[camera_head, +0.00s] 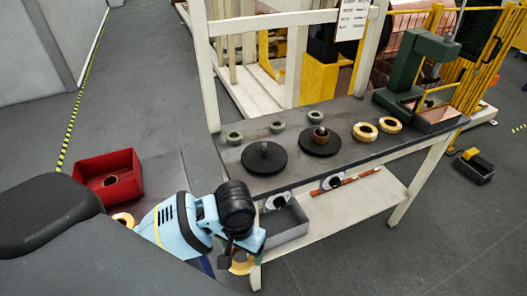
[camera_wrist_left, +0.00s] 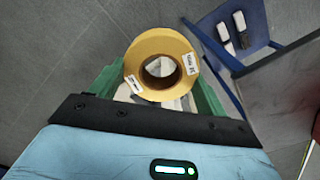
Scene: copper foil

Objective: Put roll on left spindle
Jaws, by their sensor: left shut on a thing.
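A yellow roll (camera_wrist_left: 160,43) with white labels sits between the green fingers of my left gripper (camera_wrist_left: 158,92), which is shut on it. Its open core faces the left wrist camera. In the head view the held roll (camera_head: 243,267) shows partly below the wrist, beside the bench's near left leg and below the bench top. The left spindle (camera_head: 264,157) is a black disc with a short upright post, empty, on the bench. The right spindle (camera_head: 320,142) is a similar disc with a small copper-brown piece on its post. My right gripper is not in view.
The bench top (camera_head: 345,112) also carries several small grey-green rings and two yellow rolls (camera_head: 365,132) right of the discs. A green press (camera_head: 415,65) stands at the far right end. A red bin (camera_head: 107,178) is at left. A grey bin (camera_head: 285,225) sits on the lower shelf.

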